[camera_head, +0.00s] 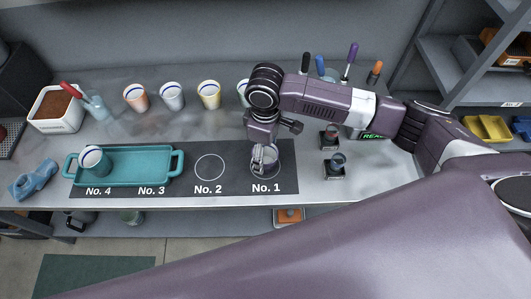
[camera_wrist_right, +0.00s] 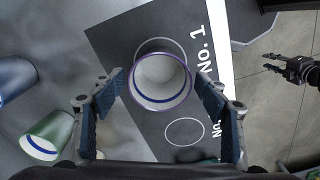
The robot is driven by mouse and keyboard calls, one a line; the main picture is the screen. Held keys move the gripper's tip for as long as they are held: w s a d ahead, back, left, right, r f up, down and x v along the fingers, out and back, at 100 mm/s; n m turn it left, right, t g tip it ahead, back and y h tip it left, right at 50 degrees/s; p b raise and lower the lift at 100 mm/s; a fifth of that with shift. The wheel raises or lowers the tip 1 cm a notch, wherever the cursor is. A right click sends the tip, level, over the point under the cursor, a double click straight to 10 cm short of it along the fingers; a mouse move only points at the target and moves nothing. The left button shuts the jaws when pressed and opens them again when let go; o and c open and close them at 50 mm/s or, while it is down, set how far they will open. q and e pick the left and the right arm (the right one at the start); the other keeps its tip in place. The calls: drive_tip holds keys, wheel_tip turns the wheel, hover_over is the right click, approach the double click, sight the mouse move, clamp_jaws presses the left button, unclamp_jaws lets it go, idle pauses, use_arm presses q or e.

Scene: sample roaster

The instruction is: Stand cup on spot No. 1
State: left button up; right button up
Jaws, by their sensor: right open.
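A white cup with a purple rim (camera_wrist_right: 161,82) stands upright at spot No. 1 (camera_wrist_right: 160,44) on the dark mat. In the wrist view part of the white ring shows past the cup's edge; I cannot tell whether its base is fully inside. In the head view the cup (camera_head: 265,163) is partly hidden by my right gripper (camera_head: 262,158). The right gripper (camera_wrist_right: 160,95) is open, its two fingers on either side of the cup, with gaps visible. A dark gripper, apparently my left (camera_wrist_right: 280,62), shows at the wrist view's right; its opening is unclear.
Spot No. 2 (camera_head: 209,167) is empty. A teal tray (camera_head: 130,167) covers the No. 3 and No. 4 places and holds a cup (camera_head: 93,157). Several cups, including an orange one (camera_head: 135,97), line the back. Two small dark stands (camera_head: 334,168) are right of the mat.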

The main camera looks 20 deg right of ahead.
wheel_tip(320, 180, up, 11)
drive_tip(key=b, duration=0.1)
idle(0.7)
